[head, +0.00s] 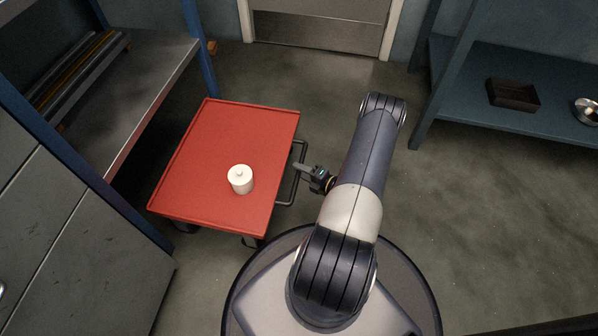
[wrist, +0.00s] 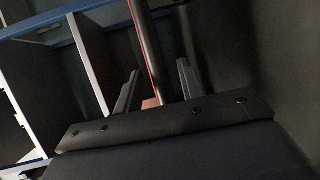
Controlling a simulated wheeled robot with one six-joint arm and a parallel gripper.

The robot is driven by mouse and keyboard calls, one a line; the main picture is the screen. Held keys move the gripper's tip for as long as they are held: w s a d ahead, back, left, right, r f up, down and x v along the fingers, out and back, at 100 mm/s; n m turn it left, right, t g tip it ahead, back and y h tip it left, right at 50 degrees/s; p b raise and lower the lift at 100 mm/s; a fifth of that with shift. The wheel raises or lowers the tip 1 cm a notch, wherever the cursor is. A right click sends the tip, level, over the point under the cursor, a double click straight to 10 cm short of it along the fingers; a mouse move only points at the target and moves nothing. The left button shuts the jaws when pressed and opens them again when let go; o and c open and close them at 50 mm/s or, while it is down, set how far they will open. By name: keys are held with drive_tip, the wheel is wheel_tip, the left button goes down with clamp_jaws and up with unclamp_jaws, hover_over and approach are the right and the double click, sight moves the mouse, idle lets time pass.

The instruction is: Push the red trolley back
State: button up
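The red trolley (head: 225,150) stands on the floor left of my arm, with a flat red top with a low rim. A white lidded pot (head: 240,179) stands on its top. The dark handle (head: 295,186) is a loop on the trolley's right side. My gripper (head: 302,167) is at this handle, coming from the right. In the wrist view, the two fingers of my gripper (wrist: 156,88) are apart, and the dark handle bar (wrist: 149,50) runs between them with gaps on both sides.
A grey shelf (head: 140,75) with blue posts and grey cabinets (head: 70,240) flank the trolley's left side. A blue-grey bench (head: 460,85) at the right holds a dark tray (head: 512,95) and a metal bowl (head: 587,111). The floor between the trolley and the door (head: 317,25) is clear.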

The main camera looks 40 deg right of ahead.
drive_tip(key=shift+w+a+f, duration=0.1)
drive_tip(key=shift+w+a, duration=0.15)
drive_tip(key=shift+w, duration=0.35)
drive_tip(key=shift+c, duration=0.5)
clamp_jaws()
